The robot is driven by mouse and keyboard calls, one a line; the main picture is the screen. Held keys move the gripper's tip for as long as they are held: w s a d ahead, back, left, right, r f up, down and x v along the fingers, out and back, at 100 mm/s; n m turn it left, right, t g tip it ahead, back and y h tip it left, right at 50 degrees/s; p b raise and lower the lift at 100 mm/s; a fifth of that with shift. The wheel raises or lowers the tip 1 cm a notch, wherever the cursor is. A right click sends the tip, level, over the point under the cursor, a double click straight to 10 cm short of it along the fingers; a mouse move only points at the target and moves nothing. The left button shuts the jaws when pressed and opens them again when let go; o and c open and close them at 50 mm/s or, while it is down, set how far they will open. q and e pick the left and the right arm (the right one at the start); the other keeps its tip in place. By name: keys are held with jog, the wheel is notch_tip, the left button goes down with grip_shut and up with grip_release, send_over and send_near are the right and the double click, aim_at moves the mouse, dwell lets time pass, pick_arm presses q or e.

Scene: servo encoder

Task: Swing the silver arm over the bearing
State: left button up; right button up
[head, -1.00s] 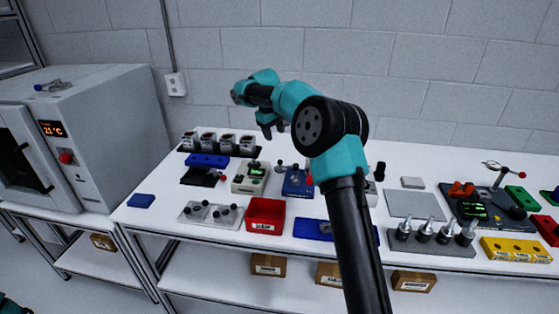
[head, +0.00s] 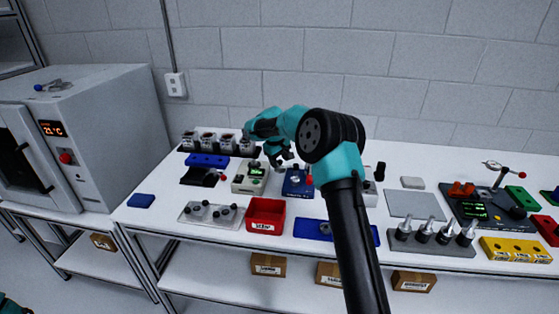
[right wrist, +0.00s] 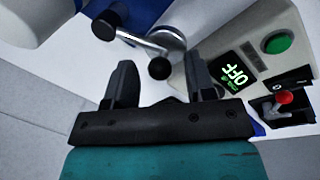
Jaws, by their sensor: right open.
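In the right wrist view the silver arm (right wrist: 140,41) is a thin metal lever with a black knob at each visible end. It sits by a round silver part (right wrist: 166,40), perhaps the bearing, on a blue device. In the head view this blue device (head: 297,188) stands on the table, partly behind my arm. My right gripper (head: 281,160) is just above it; in the right wrist view its open fingers (right wrist: 163,75) point toward the lever, with one black knob in the gap between them. I cannot tell whether they touch it. My left gripper is out of view.
A box with a lit OFF display (right wrist: 233,75) and green button stands close beside the right fingers. A red bin (head: 265,215) is in front. Several grey cups (head: 208,143) stand at the back left. Posts (head: 424,232) and a yellow block (head: 515,250) are at right.

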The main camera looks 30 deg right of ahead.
grip_shut()
dwell(0.4)
